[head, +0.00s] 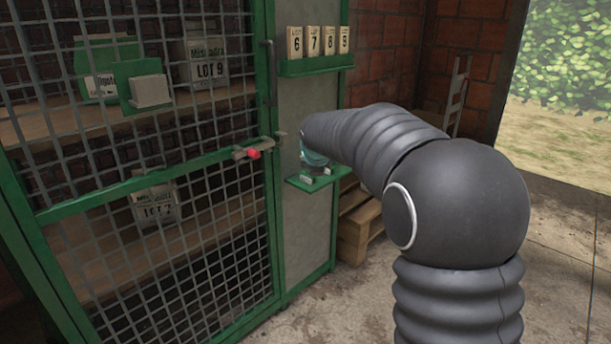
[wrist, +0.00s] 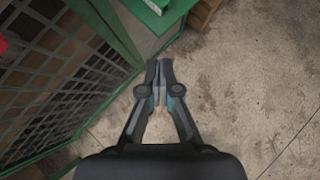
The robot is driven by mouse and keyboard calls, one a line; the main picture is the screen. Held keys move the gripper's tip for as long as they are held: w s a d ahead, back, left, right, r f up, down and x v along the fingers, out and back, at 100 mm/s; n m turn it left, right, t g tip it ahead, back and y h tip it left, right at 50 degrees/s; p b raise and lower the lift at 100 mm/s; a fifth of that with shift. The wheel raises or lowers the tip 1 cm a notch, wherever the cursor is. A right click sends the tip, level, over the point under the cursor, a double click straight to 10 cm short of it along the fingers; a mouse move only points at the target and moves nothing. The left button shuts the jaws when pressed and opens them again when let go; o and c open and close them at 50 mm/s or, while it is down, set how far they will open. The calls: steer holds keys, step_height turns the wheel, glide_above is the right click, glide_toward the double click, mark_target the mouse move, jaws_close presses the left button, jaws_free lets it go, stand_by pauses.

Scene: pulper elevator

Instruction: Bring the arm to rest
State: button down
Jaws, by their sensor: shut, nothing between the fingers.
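My gripper (wrist: 158,72) shows in the wrist view, pointing down over the concrete floor. Its two fingers are together at the tips with nothing between them. In the head view my dark, ribbed arm fills the right side and bends left toward the green post of the cage. The gripper itself is mostly hidden there behind the arm, with only a small teal part showing past its end.
A green mesh cage door (head: 150,170) with a red-tipped latch (head: 254,153) stands at left. Beside it are a shelf of numbered blocks (head: 318,66) and a lower green shelf (head: 312,186). A wooden pallet (head: 357,228) lies behind. Open floor (wrist: 240,90) is at right.

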steer(key=s+d+f+m+g, duration=0.1)
steer(key=s+f+m+g, duration=0.15)
steer(key=s+m, duration=0.6)
steer(key=s+d+f+m+g, duration=0.1)
steer(key=s+f+m, duration=0.35)
steer(key=m, duration=0.75)
steer(key=s+d+r+m, duration=0.1)
steer(key=s+m, duration=0.6)
steer(key=s, duration=0.9)
steer(key=s+d+m, duration=0.4)
steer(key=s+m, duration=0.4)
steer(key=s, duration=0.7)
steer(key=shift+s+r, duration=0.35)
steer(key=shift+d, duration=0.1)
